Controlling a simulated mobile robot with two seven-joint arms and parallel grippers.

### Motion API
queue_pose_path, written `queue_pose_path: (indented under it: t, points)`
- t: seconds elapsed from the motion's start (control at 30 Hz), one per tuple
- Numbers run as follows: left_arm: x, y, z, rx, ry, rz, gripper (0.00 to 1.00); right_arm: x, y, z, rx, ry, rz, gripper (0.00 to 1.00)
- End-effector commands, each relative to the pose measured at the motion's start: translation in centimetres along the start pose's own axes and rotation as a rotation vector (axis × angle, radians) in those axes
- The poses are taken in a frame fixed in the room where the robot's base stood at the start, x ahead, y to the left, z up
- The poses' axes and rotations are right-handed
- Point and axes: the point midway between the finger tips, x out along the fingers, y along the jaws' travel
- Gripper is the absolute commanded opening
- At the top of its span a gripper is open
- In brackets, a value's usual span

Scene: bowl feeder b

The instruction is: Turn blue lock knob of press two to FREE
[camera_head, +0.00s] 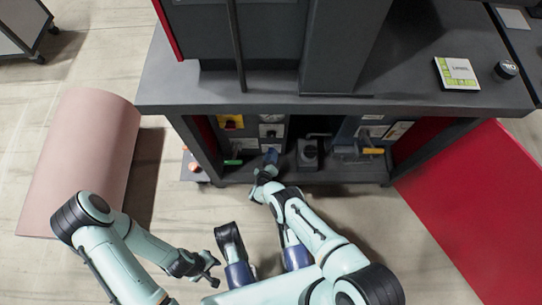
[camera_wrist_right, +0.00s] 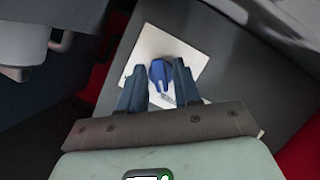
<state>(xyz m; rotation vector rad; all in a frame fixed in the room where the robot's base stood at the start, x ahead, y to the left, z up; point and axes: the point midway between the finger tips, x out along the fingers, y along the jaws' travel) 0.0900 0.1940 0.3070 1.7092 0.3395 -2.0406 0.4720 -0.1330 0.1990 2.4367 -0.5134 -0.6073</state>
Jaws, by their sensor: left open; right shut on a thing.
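The blue lock knob (camera_wrist_right: 158,72) sits on a white plate (camera_wrist_right: 180,50) in the right wrist view. My right gripper (camera_wrist_right: 158,68) has its two dark blue fingers on either side of the knob and is shut on it. In the head view the right gripper (camera_head: 268,168) reaches into the lower bay of the machine, at the blue knob (camera_head: 271,155), and partly hides it. The knob's marking cannot be read. My left gripper (camera_head: 209,268) is open and empty, low over the floor, well away from the machine.
A yellow panel with a red knob (camera_head: 231,122) and a green handle (camera_head: 233,162) are left of the right gripper. A yellow handle (camera_head: 373,151) is to the right. The dark tabletop (camera_head: 420,100) overhangs the bay. A pink rounded block (camera_head: 85,155) stands left.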

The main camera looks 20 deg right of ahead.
Motion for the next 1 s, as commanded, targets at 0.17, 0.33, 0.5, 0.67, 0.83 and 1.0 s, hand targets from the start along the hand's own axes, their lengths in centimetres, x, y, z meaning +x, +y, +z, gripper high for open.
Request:
queue_pose_path:
  t: [0.17,0.33,0.5,0.67,0.83,1.0]
  points:
    - [0.0,0.01,-0.01,0.0,0.0,0.0,0.43,0.12,0.02,-0.17,-0.076,0.004,0.033,0.02]
    - [0.0,0.01,-0.01,0.0,0.0,0.0,0.43,0.16,0.04,-0.22,-0.119,0.005,0.051,0.02]
    - [0.0,0.0,-0.01,0.0,0.0,0.0,0.43,0.17,0.05,-0.22,-0.136,0.005,0.058,0.02]
    - [0.0,0.0,-0.01,0.0,0.0,0.0,0.43,0.18,0.06,-0.23,-0.138,0.005,0.059,0.02]
    - [0.0,0.0,-0.01,0.0,0.0,0.0,0.43,0.18,0.07,-0.24,-0.138,0.005,0.059,0.02]
    - [0.0,0.01,-0.01,0.0,0.0,0.0,0.43,0.15,0.05,-0.19,-0.137,0.004,0.058,0.4]
